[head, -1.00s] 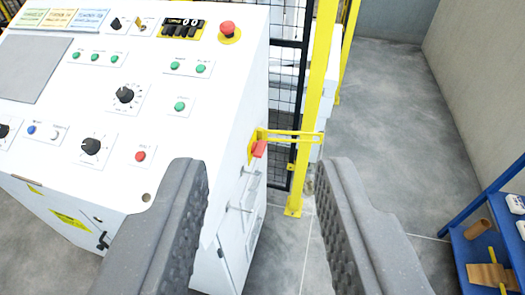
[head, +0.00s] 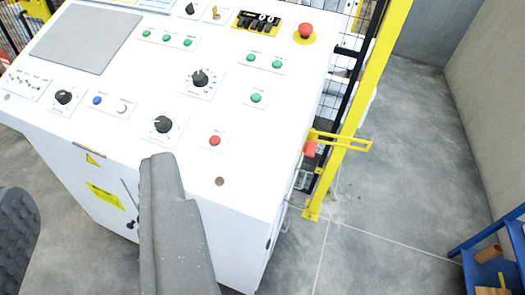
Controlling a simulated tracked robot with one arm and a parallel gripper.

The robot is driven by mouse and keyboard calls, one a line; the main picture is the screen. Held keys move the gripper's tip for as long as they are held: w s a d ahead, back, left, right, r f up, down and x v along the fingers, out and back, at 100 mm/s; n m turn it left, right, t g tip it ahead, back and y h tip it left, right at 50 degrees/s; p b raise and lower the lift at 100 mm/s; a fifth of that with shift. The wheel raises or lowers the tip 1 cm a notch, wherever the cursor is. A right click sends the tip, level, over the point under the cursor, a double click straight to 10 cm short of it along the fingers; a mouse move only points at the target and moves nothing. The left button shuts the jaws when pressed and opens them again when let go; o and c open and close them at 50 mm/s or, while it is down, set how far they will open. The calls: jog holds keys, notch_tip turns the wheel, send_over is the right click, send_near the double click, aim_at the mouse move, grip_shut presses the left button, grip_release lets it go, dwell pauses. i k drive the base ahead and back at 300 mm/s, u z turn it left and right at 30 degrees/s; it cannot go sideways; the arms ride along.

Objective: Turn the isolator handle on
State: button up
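A red handle (head: 310,149) with a yellow mount sits on the right side of the white control cabinet (head: 255,190); it looks like the isolator handle. I see it edge-on, so its on or off position cannot be told. A yellow loop-shaped bar (head: 350,141) extends right from beside it, across the yellow post. My gripper (head: 90,190) is open and empty, at the lower left in front of the cabinet. Its right finger covers part of the cabinet front. Its left finger is cut off by the picture edge. The red handle is well to the right of both fingers.
The sloping panel carries black knobs (head: 163,124), green buttons, a red button (head: 214,141) and a red emergency stop (head: 305,31). A yellow fence post (head: 365,95) stands beside the cabinet. A blue shelf (head: 470,253) is at lower right. Grey floor between is clear.

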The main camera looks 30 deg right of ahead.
aim_at(310, 148)
jog(key=u, duration=1.65)
jog(key=i, duration=1.7)
jog(key=z, duration=3.7)
jog(key=i, duration=0.75)
jog(key=z, duration=0.15)
